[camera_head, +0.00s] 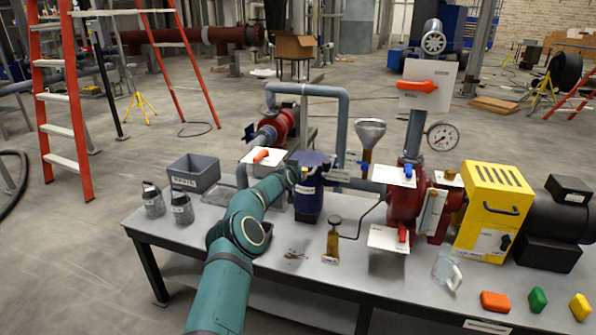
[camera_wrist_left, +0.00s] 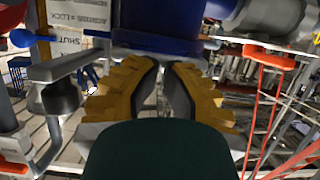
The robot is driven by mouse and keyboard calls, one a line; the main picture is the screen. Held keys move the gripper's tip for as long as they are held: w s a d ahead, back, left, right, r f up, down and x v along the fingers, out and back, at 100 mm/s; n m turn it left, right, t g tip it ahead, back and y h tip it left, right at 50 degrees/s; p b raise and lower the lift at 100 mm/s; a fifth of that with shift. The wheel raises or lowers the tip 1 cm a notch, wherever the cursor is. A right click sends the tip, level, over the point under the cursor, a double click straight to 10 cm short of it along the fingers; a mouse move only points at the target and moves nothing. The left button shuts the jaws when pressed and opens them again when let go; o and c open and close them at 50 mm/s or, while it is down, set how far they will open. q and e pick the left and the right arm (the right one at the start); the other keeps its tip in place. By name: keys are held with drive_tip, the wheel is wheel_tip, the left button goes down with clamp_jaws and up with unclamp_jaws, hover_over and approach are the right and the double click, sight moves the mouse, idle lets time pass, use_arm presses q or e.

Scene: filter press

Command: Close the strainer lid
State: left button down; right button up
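The dark blue strainer (camera_head: 308,203) stands upright on the bench, with a small white label on its front. Its wide blue top, which looks like the lid (camera_head: 313,159), is partly behind my left wrist; I cannot tell whether it is seated. My left arm reaches up to the strainer's left side. In the left wrist view, my left gripper's yellow fingers (camera_wrist_left: 160,72) are apart with a narrow empty gap. Their tips are close below a blue strainer part (camera_wrist_left: 158,22); contact is unclear. My right gripper is not in view.
A sign with "SHUT" and "LOCK" lettering (camera_wrist_left: 80,20) and a blue-tipped lever (camera_wrist_left: 22,38) are left of the fingers. A funnel (camera_head: 370,133), a brass fitting (camera_head: 333,243) and a red pump (camera_head: 405,200) crowd the right. A grey bin (camera_head: 194,174) stands at left.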

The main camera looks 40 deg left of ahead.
use_arm(q)
drive_tip(key=shift+f, duration=0.2)
idle(0.5)
wheel_tip(320, 180, up, 4)
drive_tip(key=r+p, duration=0.1)
drive_tip(key=s+d+f, duration=0.2)
drive_tip(key=s+f, duration=0.5)
drive_tip(key=f, duration=0.1)
drive_tip(key=shift+f, duration=0.3)
drive_tip(key=shift+d, duration=0.15)
